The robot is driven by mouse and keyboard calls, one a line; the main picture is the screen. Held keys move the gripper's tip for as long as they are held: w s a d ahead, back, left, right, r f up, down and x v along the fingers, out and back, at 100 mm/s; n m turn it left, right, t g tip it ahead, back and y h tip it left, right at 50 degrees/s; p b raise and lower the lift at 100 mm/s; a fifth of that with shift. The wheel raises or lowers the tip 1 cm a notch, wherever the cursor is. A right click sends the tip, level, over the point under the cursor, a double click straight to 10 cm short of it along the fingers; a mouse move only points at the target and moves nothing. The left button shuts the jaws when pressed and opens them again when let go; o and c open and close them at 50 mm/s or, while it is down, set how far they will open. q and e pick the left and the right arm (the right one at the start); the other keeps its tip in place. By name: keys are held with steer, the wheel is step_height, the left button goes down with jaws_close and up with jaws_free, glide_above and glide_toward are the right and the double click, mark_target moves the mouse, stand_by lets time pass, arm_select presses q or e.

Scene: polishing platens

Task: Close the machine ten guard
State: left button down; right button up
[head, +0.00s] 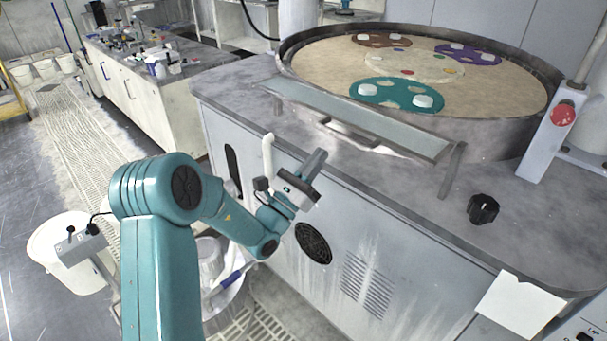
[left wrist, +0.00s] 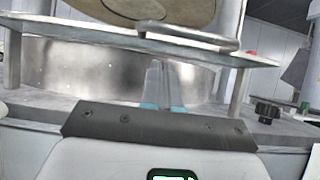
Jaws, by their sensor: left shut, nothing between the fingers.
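The guard is a long greyish see-through panel (head: 400,132) along the front rim of the round polishing machine in the head view. It lies low and tilted outward, with a bar handle (head: 348,137) on its front edge. In the left wrist view the guard (left wrist: 90,40) shows nearly edge-on, above my fingers, and its handle (left wrist: 190,38) runs along it. My left gripper (head: 317,160) is shut and empty, in front of the machine's front edge, below and apart from the handle. The left wrist view shows its closed fingers (left wrist: 161,84) pointing at the basin wall. My right gripper is not in view.
The basin (head: 510,130) holds a tan platen with coloured carriers and white pieces. A black knob (head: 483,208) sits on the worktop, and a red button (head: 563,114) on a post at right. A white upright tube (head: 268,155) stands near my left wrist. White buckets stand left.

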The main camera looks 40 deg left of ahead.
arm_select(q)
steer(key=r, duration=0.3)
steer(key=shift+w+p, duration=0.35)
steer(key=shift+s+r, duration=0.1)
steer(key=shift+a+r, duration=0.1)
